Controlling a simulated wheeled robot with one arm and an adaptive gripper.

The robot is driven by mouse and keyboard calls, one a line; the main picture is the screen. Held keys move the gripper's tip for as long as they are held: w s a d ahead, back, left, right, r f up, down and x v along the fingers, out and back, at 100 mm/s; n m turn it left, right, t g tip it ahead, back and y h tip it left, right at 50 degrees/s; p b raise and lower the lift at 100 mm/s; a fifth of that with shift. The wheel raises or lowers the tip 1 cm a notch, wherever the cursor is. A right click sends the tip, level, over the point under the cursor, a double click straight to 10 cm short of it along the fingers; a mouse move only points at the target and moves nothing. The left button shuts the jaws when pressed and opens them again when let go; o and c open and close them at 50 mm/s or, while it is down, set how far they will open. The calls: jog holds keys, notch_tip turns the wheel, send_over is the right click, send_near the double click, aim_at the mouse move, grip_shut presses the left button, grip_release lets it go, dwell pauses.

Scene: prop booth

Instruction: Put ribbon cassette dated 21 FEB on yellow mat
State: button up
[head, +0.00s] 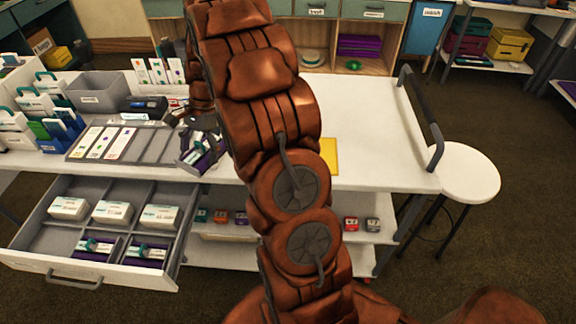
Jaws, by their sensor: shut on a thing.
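My gripper (199,126) is beside the grey tray on the white table, partly hidden behind my arm. It is shut on a ribbon cassette (204,158), purple with a pale label, which looks tilted. Its date is too small to read. The yellow mat (330,157) lies on the table to the right, mostly hidden behind my arm. Other similar cassettes (95,247) lie in the front compartments of the open drawer (25,240), their dates unreadable.
White boxes (112,212) fill the drawer's back compartments. A grey tray (150,148) with cards, a grey bin (97,90) and holders (62,130) crowd the table's left. The table's right (385,140) is clear. A round stool (458,172) stands beside it.

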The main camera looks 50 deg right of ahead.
jog(key=m, duration=0.1)
jog(key=s+d+f+m+t+b, duration=0.1)
jog(key=shift+s+d+f+m, duration=0.15)
jog(key=shift+s+f+m, duration=0.1)
jog(key=shift+f+m, duration=0.05)
jog(key=shift+s+d+m, duration=0.2)
jog(key=shift+d+m, duration=0.2)
jog(key=shift+m, duration=0.1)
jog(key=s+d+p, duration=0.1)
jog(key=d, duration=0.4)
jog(key=s+d+f+p, duration=0.1)
jog(key=s+d, duration=0.1)
jog(key=d, duration=0.3)
jog(key=s+d+p, duration=0.1)
jog(key=d+p, duration=0.1)
jog(key=d, duration=0.3)
jog(key=shift+s+f, duration=0.3)
jog(key=shift+s, duration=0.1)
jog(key=shift+f+p, duration=0.75)
jog(key=shift+f, duration=1)
jog(key=shift+f, duration=0.15)
jog(key=o, duration=1)
